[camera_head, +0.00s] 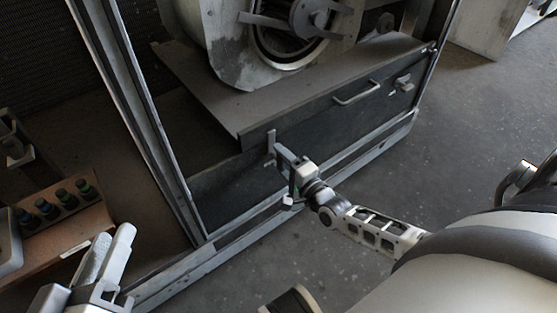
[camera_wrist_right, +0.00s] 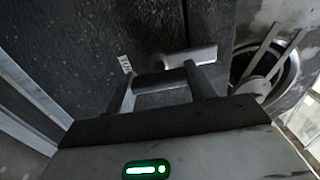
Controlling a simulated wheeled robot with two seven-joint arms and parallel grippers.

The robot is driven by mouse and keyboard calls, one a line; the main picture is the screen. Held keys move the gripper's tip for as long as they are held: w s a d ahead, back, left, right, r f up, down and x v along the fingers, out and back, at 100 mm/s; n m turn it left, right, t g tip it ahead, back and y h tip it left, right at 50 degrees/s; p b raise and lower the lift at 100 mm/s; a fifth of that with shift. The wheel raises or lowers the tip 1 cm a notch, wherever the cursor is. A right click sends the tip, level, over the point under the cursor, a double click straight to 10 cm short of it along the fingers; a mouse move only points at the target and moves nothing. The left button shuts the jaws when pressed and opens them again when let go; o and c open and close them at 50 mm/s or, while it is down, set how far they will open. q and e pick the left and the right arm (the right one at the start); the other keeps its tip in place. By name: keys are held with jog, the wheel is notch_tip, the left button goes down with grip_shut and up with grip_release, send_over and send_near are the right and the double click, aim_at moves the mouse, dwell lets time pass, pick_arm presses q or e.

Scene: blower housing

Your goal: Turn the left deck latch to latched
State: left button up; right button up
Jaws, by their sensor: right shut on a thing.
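The left deck latch (camera_head: 271,138) is a small grey bar on the left end of the deck's dark front panel. In the head view its bar stands roughly upright. My right gripper (camera_head: 279,156) is at the latch, shut on it. In the right wrist view the two dark fingers of my right gripper (camera_wrist_right: 163,84) reach to the latch, whose light grey bar (camera_wrist_right: 186,57) shows just beyond them. The fingers hide part of the latch. My left gripper (camera_head: 107,258) is at the lower left, far from the deck; its jaw gap is unclear.
The deck front also carries a bar handle (camera_head: 357,93) and a right latch (camera_head: 403,84). The blower housing (camera_head: 235,60) stands on the deck. A frame post (camera_head: 140,115) rises left of it. A bench (camera_head: 75,225) with several dark knobs or bottles is at left.

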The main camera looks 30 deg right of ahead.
pick_arm(q)
jog(key=shift+w+r, duration=0.1)
pick_arm(e)
jog(key=o, duration=1.4)
jog(key=shift+s, duration=0.6)
pick_arm(q)
jog(key=shift+a+f+m+g+y+p, duration=0.55)
jog(key=shift+f+m+y+p, duration=0.25)
jog(key=shift+p, duration=1.3)
pick_arm(e)
jog(key=shift+s+d, duration=0.2)
jog(key=shift+s, duration=2.25)
jog(key=shift+s+d, duration=0.2)
jog(key=shift+s, duration=2.3)
jog(key=shift+s+d, duration=0.2)
jog(key=shift+s, duration=2.25)
